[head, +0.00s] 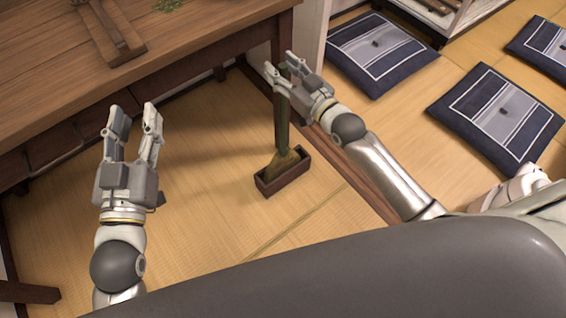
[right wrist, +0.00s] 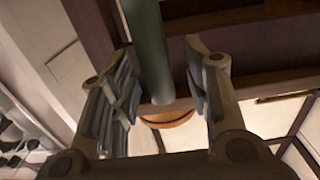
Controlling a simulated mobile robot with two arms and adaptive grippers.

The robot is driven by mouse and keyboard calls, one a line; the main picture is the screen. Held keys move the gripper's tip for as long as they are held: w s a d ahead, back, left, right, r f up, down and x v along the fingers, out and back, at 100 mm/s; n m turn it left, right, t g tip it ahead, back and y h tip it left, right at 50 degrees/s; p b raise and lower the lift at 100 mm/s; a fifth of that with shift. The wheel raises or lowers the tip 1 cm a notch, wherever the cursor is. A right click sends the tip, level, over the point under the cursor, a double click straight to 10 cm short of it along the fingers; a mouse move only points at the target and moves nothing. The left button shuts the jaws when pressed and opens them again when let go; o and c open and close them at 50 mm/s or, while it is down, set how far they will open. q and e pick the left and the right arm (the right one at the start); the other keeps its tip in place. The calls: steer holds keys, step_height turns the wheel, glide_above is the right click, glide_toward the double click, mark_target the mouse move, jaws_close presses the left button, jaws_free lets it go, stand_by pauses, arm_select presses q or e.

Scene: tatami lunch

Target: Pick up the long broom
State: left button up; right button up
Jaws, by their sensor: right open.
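The long broom has a dark green handle (head: 282,125) that stands upright beside the wooden table, with its brush end (head: 284,162) in a small dark wooden box (head: 283,179) on the tatami floor. My right gripper (head: 281,67) is open at the upper part of the handle. In the right wrist view the green handle (right wrist: 150,50) shows between its two spread fingers, with gaps at both sides; I cannot tell whether either finger touches it. My left gripper (head: 134,110) is open and empty, in front of the table and away from the broom.
The wooden table (head: 200,30) fills the upper left, with a wooden piece (head: 115,40) on it. Navy floor cushions (head: 376,50) lie at the upper right, beyond a dark wooden floor edge.

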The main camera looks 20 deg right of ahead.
steer(key=c, duration=0.9)
jaws_close()
steer(key=shift+r, duration=0.15)
